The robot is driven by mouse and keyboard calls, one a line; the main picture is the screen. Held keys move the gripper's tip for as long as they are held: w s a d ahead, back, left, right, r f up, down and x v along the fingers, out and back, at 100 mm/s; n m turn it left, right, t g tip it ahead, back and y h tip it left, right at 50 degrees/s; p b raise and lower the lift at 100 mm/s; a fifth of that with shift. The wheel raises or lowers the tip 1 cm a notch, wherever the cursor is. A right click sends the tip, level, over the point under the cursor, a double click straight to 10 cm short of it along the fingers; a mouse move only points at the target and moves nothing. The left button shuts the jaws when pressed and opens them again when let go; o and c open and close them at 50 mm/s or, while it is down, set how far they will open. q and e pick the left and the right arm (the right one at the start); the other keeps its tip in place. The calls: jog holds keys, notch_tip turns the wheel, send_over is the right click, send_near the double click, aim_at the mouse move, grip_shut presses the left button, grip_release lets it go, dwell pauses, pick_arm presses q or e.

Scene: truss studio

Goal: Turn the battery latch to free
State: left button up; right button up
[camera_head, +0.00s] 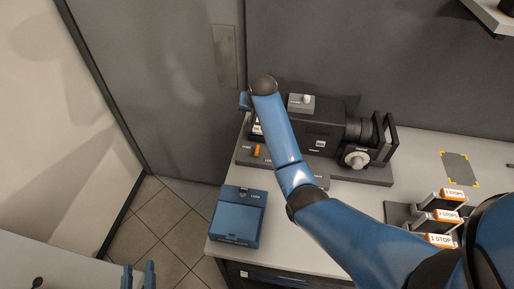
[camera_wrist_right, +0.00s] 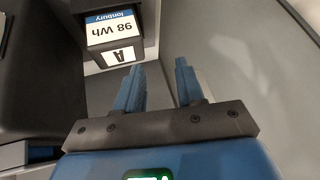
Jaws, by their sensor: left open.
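A black camera (camera_head: 325,125) lies on a dark base plate on the table in the head view. A small orange lever (camera_head: 257,150) shows near the plate's left end; I cannot tell if it is the battery latch or how it is set. A battery (camera_wrist_right: 112,30) labelled "98 Wh" and "A" shows in the right wrist view, just beyond my right gripper (camera_wrist_right: 158,83). That gripper is open, with nothing between its fingers. In the head view it is at the camera's left end, mostly hidden by my arm. My left gripper (camera_head: 138,277) is open and empty, low at the left.
A blue box (camera_head: 237,216) stands at the table's front left corner. A rack with orange-and-white "STOP" blocks (camera_head: 447,215) stands at the right. A yellow-cornered grey pad (camera_head: 460,168) lies behind it. A pale surface (camera_head: 50,262) is at lower left, with floor between.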

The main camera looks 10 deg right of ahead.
aim_at(257, 149)
jog(key=s+f+g, duration=0.1)
jog(key=s+g, duration=0.1)
jog(key=s+f+m+g+b, duration=0.1)
jog(key=s+g, duration=0.1)
jog(key=s, duration=0.1)
jog(key=s+f+g, duration=0.2)
jog(key=s, duration=0.1)
jog(key=shift+d+m+g+h+b, duration=0.3)
jog(key=shift+m+h+b, duration=0.05)
jog(key=shift+m+h, duration=0.05)
notch_tip(257, 149, down, 6)
jog(key=shift+f+p, duration=0.2)
jog(key=shift+p, duration=0.6)
jog(key=shift+f, duration=0.5)
grip_shut()
